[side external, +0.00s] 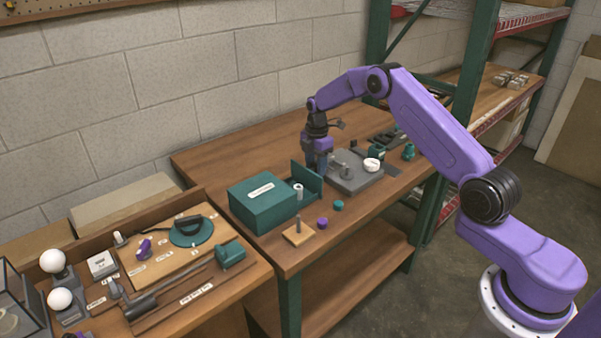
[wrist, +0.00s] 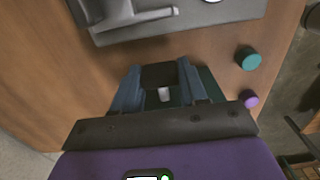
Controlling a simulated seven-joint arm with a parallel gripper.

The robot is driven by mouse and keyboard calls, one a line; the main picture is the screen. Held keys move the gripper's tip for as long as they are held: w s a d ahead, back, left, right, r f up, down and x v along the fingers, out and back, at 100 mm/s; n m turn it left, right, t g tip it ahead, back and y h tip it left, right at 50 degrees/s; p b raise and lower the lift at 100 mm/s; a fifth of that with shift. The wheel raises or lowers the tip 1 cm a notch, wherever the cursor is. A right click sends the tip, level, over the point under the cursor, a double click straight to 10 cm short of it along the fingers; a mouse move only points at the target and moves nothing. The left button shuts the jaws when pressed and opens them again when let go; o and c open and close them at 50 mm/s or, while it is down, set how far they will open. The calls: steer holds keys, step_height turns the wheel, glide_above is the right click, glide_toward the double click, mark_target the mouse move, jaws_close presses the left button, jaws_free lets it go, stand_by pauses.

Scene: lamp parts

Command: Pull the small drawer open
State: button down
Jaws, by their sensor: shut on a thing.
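The small drawer belongs to a teal box (side external: 265,204) with a white label, on the wooden bench. Its teal front panel (side external: 307,179) stands out from the box on the right, so the drawer looks at least partly open. A pale cylinder (side external: 298,191) shows between box and panel. My gripper (side external: 318,168) is at the outer face of the panel, pointing down. In the wrist view my gripper (wrist: 160,80) is shut on a dark part between its fingers, seemingly the drawer's handle. The handle is hidden in the side view. Dark teal of the drawer (wrist: 209,86) shows behind the fingers.
A grey plate with fittings (side external: 352,181) lies close right of my gripper. A teal cap (side external: 338,205), a purple cap (side external: 322,223) and a small wooden block with a peg (side external: 298,236) stand in front. A lower bench with lamp parts (side external: 165,255) is at left.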

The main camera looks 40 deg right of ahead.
steer(key=shift+d, duration=1.15)
steer(key=c, duration=0.6)
jaws_free()
step_height(320, 180, up, 18)
steer(key=shift+f, duration=0.25)
